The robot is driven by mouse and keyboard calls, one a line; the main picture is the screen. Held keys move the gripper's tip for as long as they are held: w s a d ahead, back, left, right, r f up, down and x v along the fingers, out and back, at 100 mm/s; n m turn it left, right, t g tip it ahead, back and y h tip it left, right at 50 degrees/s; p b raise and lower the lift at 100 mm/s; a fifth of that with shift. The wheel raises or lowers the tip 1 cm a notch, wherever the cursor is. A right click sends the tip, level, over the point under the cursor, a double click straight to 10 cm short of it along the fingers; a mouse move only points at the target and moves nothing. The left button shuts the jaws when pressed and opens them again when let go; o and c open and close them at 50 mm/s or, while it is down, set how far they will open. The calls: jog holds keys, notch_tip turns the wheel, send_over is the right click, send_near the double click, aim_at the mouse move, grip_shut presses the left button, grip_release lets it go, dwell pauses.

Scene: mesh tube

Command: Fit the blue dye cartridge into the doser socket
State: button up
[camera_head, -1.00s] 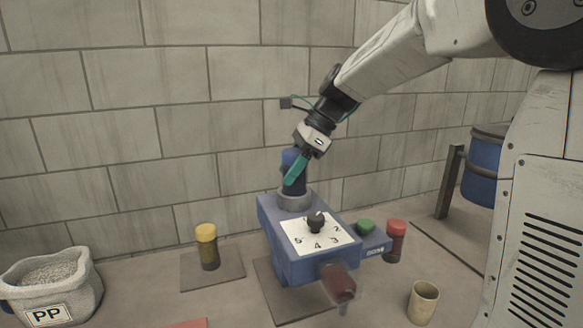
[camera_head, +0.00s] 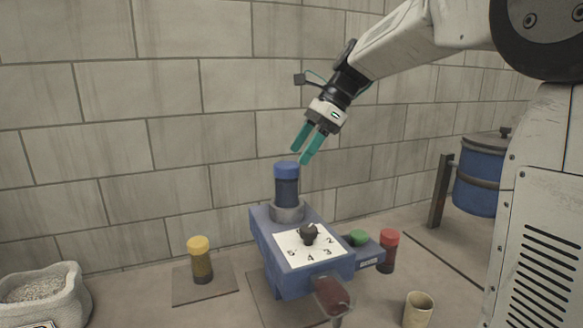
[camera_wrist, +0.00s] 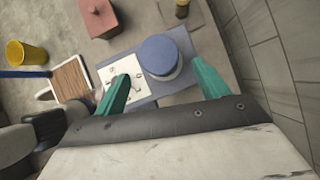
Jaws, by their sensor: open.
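The blue dye cartridge (camera_head: 287,186), dark-bodied with a blue cap, stands upright in the grey ring-shaped doser socket (camera_head: 287,212) on top of the blue doser (camera_head: 300,262). How deep it sits is hidden by the ring. My gripper (camera_head: 303,157) is open and empty, above and slightly right of the cap, apart from it. In the wrist view the round blue cap (camera_wrist: 159,55) shows between and beyond the two green fingers.
The doser has a numbered dial with a black knob (camera_head: 308,234) and a green button (camera_head: 358,237). A yellow-capped cartridge (camera_head: 200,260) stands left, a red-capped one (camera_head: 388,250) right. A tan cup (camera_head: 418,308) is at front right. A block wall stands behind.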

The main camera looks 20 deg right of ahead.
jog(key=shift+v, duration=1.65)
jog(key=s+f+n+h, duration=0.2)
jog(key=s+f+n, duration=0.3)
jog(key=s, duration=0.5)
jog(key=s+a+f+n+h, duration=0.1)
jog(key=s+f+n+h, duration=0.1)
jog(key=s+f+n, duration=0.4)
jog(key=s+a+f+n+h, duration=0.1)
jog(key=s+f+n+h, duration=0.1)
jog(key=s+f+n, duration=0.3)
jog(key=s+n, duration=0.4)
jog(key=s, duration=0.5)
jog(key=shift+s+f, duration=0.3)
jog(key=shift+f, duration=0.1)
jog(key=shift+a, duration=0.15)
